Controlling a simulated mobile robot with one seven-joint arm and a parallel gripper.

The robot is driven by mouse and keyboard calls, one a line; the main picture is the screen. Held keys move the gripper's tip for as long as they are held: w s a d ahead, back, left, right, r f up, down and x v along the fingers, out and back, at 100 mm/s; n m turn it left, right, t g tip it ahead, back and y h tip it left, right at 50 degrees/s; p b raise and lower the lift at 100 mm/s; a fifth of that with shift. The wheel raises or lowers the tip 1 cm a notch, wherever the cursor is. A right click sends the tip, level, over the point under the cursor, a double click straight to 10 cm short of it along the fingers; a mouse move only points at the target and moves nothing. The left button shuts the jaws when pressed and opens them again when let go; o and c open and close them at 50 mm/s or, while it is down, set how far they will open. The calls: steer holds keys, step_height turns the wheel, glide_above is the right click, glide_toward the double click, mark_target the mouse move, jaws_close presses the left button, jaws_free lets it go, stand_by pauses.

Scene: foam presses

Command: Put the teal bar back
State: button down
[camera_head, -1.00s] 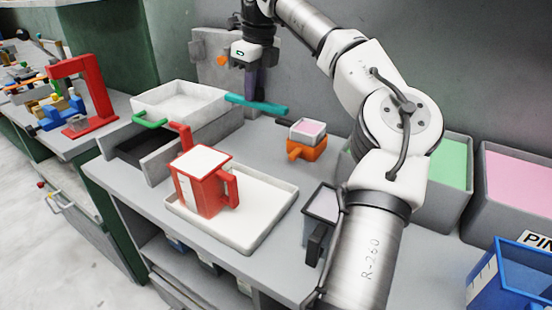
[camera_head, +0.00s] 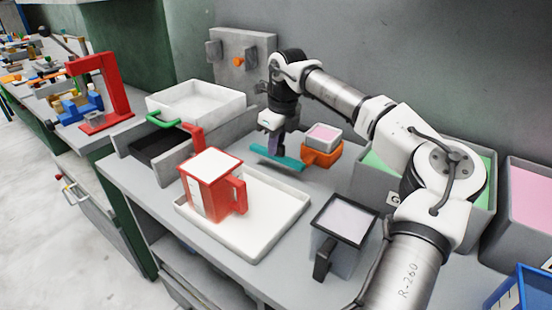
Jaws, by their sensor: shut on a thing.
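The teal bar (camera_head: 290,163) is held level, crosswise, low over the grey bench to the left of the orange cup. My gripper (camera_head: 276,152) points down and is shut on the bar near its middle. The fingers hide part of the bar. I cannot tell whether the bar touches the bench. A grey upright board (camera_head: 241,80) with two grey brackets and an orange knob (camera_head: 239,62) stands behind and to the left of my gripper.
An orange cup (camera_head: 322,158) with a pink-topped block stands just right of the bar. A red jug (camera_head: 207,187) stands on a white tray (camera_head: 270,232) in front. A white bin (camera_head: 196,104) is at left, a dark-handled jug (camera_head: 342,222) at front right. Bare bench lies between.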

mark_target(276, 160)
steer(key=shift+f, duration=2.45)
steer(key=shift+f, duration=0.1)
steer(key=c, duration=1.4)
jaws_free()
steer(key=r, duration=0.4)
steer(key=d+r, duration=0.1)
steer(key=r, duration=0.3)
steer(key=s+r, duration=0.1)
steer(key=r, duration=0.3)
steer(key=shift+d, duration=0.2)
steer(key=shift+r, duration=0.1)
